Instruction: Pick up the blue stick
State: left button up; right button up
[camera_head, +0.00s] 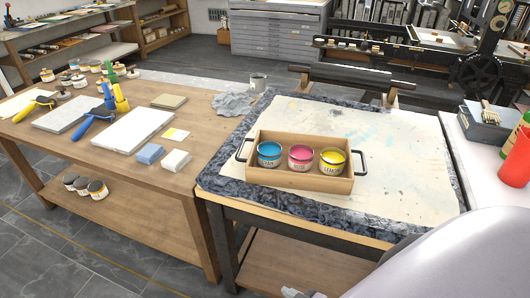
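I cannot make out a plain loose blue stick. The nearest match is a blue-handled roller (84,128) on the wooden table at the left, lying between two pale slabs. A blue block (150,154) lies near that table's front edge, beside a white block (175,161). A cyan ink tin (269,153) stands in the wooden tray (300,180) on the stone-topped table, with a pink tin and a yellow tin. Neither of my grippers shows clearly; a large pale part of my own body fills the lower right.
The stone-topped table carries a stained sheet (400,165) with clear room around the tray. A red container (517,160) stands at the right edge. Grey floor lies front left.

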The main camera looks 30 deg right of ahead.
aim_at(106, 91)
jog(key=j+z, duration=0.1)
jog(key=z, duration=0.95)
jog(key=i+j+z, duration=0.1)
jog(key=j+z, duration=0.3)
jog(key=i+j+z, duration=0.1)
jog(key=j+z, duration=0.5)
jog(key=j, duration=0.25)
jog(key=j+z, duration=0.25)
jog(key=j, duration=0.2)
jog(key=k+j+z, duration=0.25)
jog(key=j, duration=0.2)
jog(key=k+j, duration=0.1)
jog(key=j, duration=0.3)
jog(key=j+z, duration=0.1)
jog(key=j, duration=0.25)
jog(key=k+j, duration=0.15)
jog(key=j, duration=0.25)
jog(key=k+j, duration=0.1)
jog(key=j, duration=0.3)
jog(key=z, duration=0.05)
